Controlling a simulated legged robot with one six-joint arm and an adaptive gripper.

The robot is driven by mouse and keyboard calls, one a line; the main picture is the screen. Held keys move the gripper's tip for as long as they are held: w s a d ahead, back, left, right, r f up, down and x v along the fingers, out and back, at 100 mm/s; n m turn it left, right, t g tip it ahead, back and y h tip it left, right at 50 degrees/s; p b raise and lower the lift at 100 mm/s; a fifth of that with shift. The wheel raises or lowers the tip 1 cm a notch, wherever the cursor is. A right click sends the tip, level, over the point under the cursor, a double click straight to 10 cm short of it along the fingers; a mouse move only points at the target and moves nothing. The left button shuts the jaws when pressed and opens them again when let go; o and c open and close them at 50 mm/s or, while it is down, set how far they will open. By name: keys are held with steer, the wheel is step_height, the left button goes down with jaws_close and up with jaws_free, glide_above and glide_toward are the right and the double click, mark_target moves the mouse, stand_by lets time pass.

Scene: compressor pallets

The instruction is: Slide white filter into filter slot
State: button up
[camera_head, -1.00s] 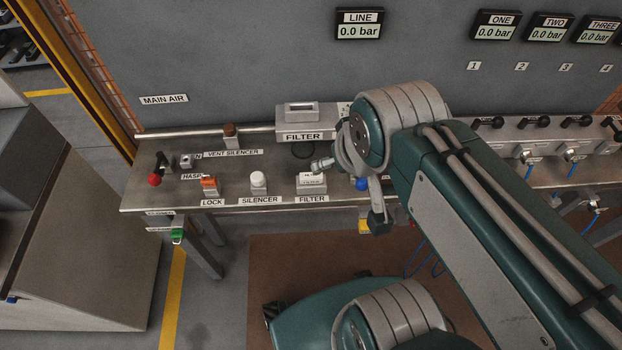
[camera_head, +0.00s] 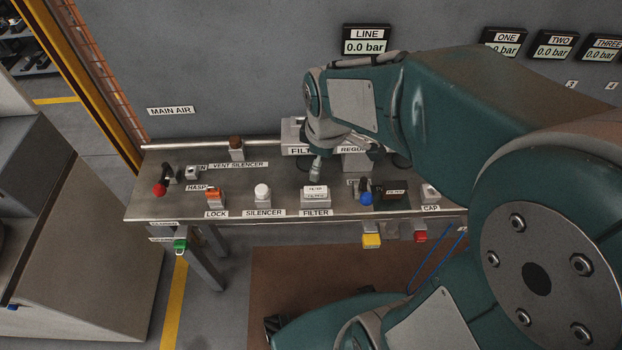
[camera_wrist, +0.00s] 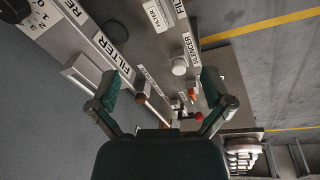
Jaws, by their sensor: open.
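The white filter (camera_head: 315,192), a small pale block, sits on its stand above a FILTER label at the bench's front edge. It also shows near the top of the wrist view (camera_wrist: 156,16). In the wrist view, the housing's label and pale box (camera_wrist: 84,72) lie by the left finger. The slot opening is not clearly visible. My gripper (camera_head: 316,172) is open and empty, behind the filter. Its two spread fingers show in the wrist view (camera_wrist: 160,88).
A white silencer (camera_head: 262,192) and an orange lock (camera_head: 215,197) stand left of the filter. A red-knobbed lever (camera_head: 161,187) is at the bench's left end.

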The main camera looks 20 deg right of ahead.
mark_target(315, 189)
steer(key=w+f+n, duration=0.1)
steer(key=f, duration=0.1)
steer(key=w+f+n+g, duration=0.1)
steer(key=f+n, duration=0.1)
steer(key=w+f+n, duration=0.1)
steer(key=f, duration=0.1)
steer(key=shift+w+f, duration=0.25)
steer(key=shift+f, duration=0.05)
steer(key=shift+w+f, duration=0.1)
steer(key=shift+f, duration=4.4)
jaws_close()
steer(key=shift+r, duration=0.15)
steer(key=shift+r, duration=2.85)
